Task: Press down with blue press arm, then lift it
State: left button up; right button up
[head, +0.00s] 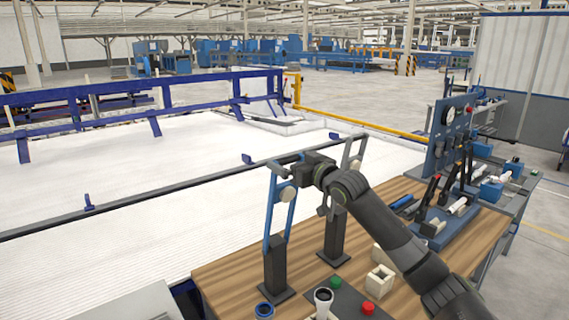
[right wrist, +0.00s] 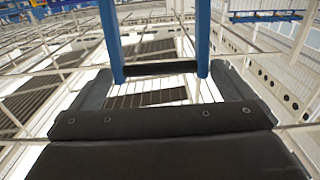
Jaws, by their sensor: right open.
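The blue press arm (head: 269,206) stands raised on a black post at the front left of the wooden table. In the right wrist view its two blue bars (right wrist: 112,42) run up, joined by a dark crossbar (right wrist: 160,68). My right gripper (head: 288,164) is at the top of the press arm in the head view. In the right wrist view the gripper (right wrist: 163,82) is open, its fingers spread on either side of the crossbar's ends. Whether they touch it I cannot tell. My left gripper is not in view.
A second black post (head: 334,240) stands to the right on the wooden table (head: 225,275). Near the front are a blue ring (head: 264,310), a white cup-like pipe piece (head: 323,299) and a red button (head: 368,307). A blue gauge panel (head: 449,130) stands at the back right.

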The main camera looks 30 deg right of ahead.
jog(key=shift+w+a+b, duration=0.15)
jog(key=shift+w+b, duration=0.3)
jog(key=shift+w, duration=1.4)
jog(key=c, duration=1.2)
